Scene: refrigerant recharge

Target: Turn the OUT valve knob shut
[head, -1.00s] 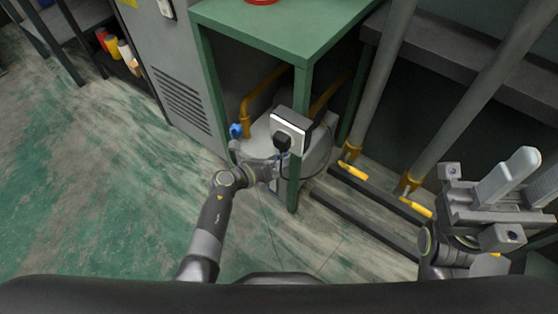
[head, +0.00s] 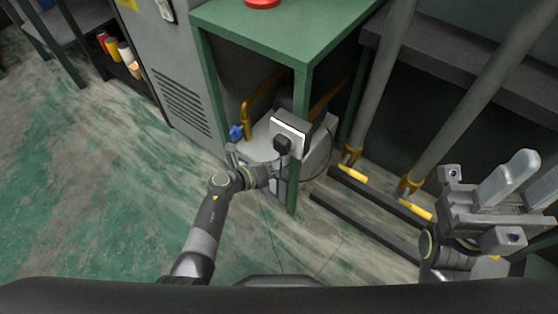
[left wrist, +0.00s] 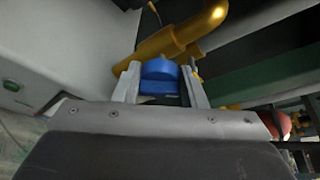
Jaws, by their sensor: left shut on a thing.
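The blue valve knob (head: 236,132) is on the left side of the grey-white unit under the green table, by a yellow pipe. It is small in the head view, and I cannot read an OUT label. In the left wrist view, the blue knob (left wrist: 160,81) sits between the two fingers of my left gripper (left wrist: 160,72), which is shut on it. In the head view, my left gripper (head: 234,150) reaches the knob from below. My right gripper (head: 508,185) is at the right, away from the knob; its finger opening is unclear.
The green table (head: 285,30) has a front leg (head: 294,150) just right of my left arm. A black plug sits in a white box (head: 290,130) there. Yellow pipes (head: 262,92) rise behind the knob. The floor at left is clear.

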